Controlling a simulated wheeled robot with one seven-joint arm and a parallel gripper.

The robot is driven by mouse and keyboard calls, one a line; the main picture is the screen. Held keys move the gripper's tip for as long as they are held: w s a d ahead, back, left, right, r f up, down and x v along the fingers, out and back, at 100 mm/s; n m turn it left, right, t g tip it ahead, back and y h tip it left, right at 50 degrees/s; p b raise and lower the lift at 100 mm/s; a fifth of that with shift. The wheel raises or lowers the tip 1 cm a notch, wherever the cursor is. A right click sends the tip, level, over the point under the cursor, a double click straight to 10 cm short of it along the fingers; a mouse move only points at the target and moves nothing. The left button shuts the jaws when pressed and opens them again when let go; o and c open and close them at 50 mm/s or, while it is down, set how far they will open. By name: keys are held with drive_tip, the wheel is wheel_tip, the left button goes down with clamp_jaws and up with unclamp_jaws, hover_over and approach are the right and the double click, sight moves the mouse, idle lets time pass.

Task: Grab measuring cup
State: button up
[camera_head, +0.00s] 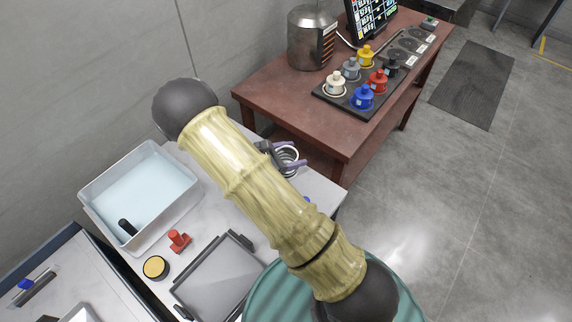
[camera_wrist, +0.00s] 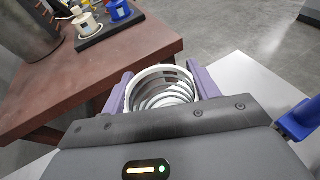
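A round, pale measuring cup (camera_wrist: 160,92) with ringed inner walls shows in the wrist view, its open mouth toward the camera. The two purple fingers of my gripper (camera_wrist: 161,80) stand apart, one on each side of it. They look very close to its wall; I cannot tell whether they press on it. In the head view, my gripper (camera_head: 287,157) and the cup (camera_head: 289,163) are at the far end of the white table, partly behind my arm. The cup's base is hidden.
The white table (camera_head: 215,215) holds a water-filled tub (camera_head: 145,190), a red object (camera_head: 179,241), a yellow-topped round item (camera_head: 156,267) and a grey tray (camera_head: 220,278). The brown table (camera_head: 300,110) with capped bottles and a metal canister (camera_head: 312,38) stands beyond.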

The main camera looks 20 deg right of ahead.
drive_tip(key=shift+r, duration=0.1)
drive_tip(key=shift+c, duration=0.3)
wheel_tip(320, 180, up, 10)
drive_tip(key=b, duration=0.1)
idle(0.9)
